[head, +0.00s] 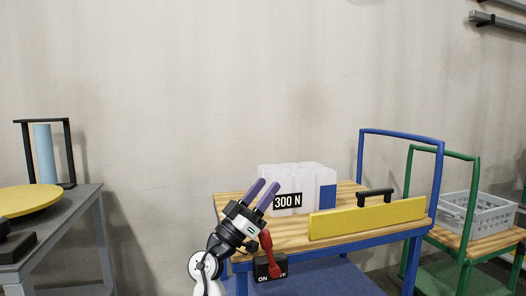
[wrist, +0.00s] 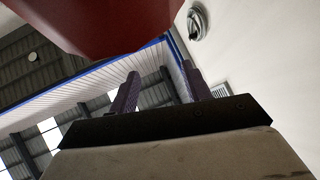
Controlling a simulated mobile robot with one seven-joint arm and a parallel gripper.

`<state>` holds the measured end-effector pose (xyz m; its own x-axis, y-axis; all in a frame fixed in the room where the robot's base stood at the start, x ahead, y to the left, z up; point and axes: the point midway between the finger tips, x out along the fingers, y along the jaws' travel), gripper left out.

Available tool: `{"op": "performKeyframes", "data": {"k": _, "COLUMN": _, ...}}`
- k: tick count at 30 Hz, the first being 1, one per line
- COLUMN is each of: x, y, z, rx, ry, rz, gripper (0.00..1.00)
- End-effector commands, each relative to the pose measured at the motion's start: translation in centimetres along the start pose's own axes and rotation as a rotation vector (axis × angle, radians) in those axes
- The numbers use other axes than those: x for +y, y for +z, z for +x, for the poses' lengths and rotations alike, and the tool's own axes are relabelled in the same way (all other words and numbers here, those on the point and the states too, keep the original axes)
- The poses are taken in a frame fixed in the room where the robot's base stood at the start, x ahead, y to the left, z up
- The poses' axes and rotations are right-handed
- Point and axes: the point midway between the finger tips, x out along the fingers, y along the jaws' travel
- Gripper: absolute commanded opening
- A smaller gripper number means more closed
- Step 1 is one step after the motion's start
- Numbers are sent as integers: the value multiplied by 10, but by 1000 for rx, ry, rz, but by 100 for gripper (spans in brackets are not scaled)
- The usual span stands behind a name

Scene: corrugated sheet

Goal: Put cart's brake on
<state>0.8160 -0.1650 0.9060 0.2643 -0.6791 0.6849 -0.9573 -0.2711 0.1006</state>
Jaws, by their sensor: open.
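The blue-framed cart (head: 334,245) with a wooden deck stands at centre right. On its near left side is a black brake plate (head: 262,279) marked ON at left and OFF at right. A red lever (head: 268,252) rises from the plate, leaning slightly left at its top; its lower end covers part of the OFF lettering. My gripper (head: 268,183) is open and empty, pointing up and right, just above and left of the lever. In the wrist view my two purple fingers (wrist: 163,85) are apart, and a large dark red surface, apparently the lever (wrist: 110,22), is close above them.
A white block marked 300 N (head: 315,180) and a yellow panel with a black handle (head: 365,218) are on the deck. A green cart (head: 468,240) with a grey crate (head: 480,213) stands at right. A grey table (head: 75,225) with a yellow disc (head: 25,200) stands at left.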

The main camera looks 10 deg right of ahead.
Motion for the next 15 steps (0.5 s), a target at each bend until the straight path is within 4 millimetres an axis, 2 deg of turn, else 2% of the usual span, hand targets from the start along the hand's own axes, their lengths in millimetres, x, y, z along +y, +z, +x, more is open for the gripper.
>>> {"op": "performKeyframes", "data": {"k": 1, "x": 2, "y": -13, "z": 12, "rx": 2, "ry": 3, "rz": 4, "gripper": 48}}
{"op": "performKeyframes", "data": {"k": 6, "x": 6, "y": -40, "z": 37, "rx": 1, "ry": 2, "rz": 2, "gripper": 48}}
{"op": "performKeyframes", "data": {"k": 15, "x": 9, "y": -63, "z": 60, "rx": 0, "ry": 0, "rz": -1, "gripper": 48}}
